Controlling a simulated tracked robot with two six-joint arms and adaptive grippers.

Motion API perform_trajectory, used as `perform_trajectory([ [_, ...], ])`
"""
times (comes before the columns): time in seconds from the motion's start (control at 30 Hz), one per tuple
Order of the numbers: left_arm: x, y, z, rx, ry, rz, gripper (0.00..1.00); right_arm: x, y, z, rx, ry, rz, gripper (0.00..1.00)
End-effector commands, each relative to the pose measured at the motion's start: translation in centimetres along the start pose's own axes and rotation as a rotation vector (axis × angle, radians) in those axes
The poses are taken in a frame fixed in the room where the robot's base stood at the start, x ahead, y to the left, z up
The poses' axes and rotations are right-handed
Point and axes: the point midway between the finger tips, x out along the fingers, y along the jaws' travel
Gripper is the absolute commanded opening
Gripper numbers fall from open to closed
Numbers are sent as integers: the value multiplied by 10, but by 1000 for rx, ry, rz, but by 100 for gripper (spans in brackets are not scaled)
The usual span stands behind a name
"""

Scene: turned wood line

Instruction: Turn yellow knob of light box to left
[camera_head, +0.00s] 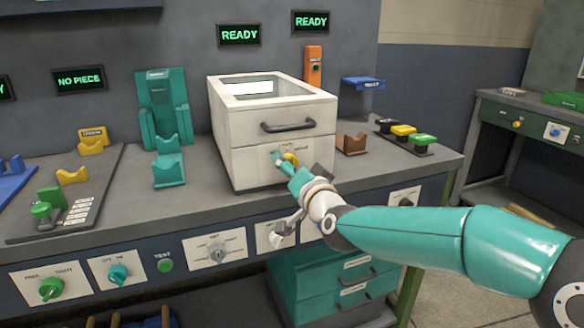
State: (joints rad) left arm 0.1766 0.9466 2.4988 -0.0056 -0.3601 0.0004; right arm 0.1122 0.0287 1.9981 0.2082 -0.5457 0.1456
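The light box (250,160) is a cream box with an open top and a dark handle (288,125) on its front, standing on the grey bench. Its yellow knob (291,159) sits low on the front face, partly hidden by my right gripper. My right arm comes in from the right, and its gripper (281,163) is right at the knob. The fingers overlap the knob in this view, so I cannot tell whether they touch or grip it. The knob's pointing direction is hidden. My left gripper is not in view.
A teal stand (165,110) is left of the light box. A brown cradle (351,143) and black, yellow and green buttons (404,131) are to its right. A panel with other knobs, including a green one (51,288), runs along the bench front. Teal drawers (340,285) stand below.

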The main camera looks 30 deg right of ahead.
Motion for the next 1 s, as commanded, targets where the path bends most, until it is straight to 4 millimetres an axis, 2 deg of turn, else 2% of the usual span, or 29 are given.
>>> perform_trajectory([
  [0.07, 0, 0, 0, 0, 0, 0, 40, 0, 0, 0, 0, 0, 0, 64],
  [0.4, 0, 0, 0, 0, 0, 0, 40, -1, 0, 0, 0, 1, 1, 8],
  [1.0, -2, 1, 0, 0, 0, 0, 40, 0, 1, -1, -93, 1, 3, 8],
])
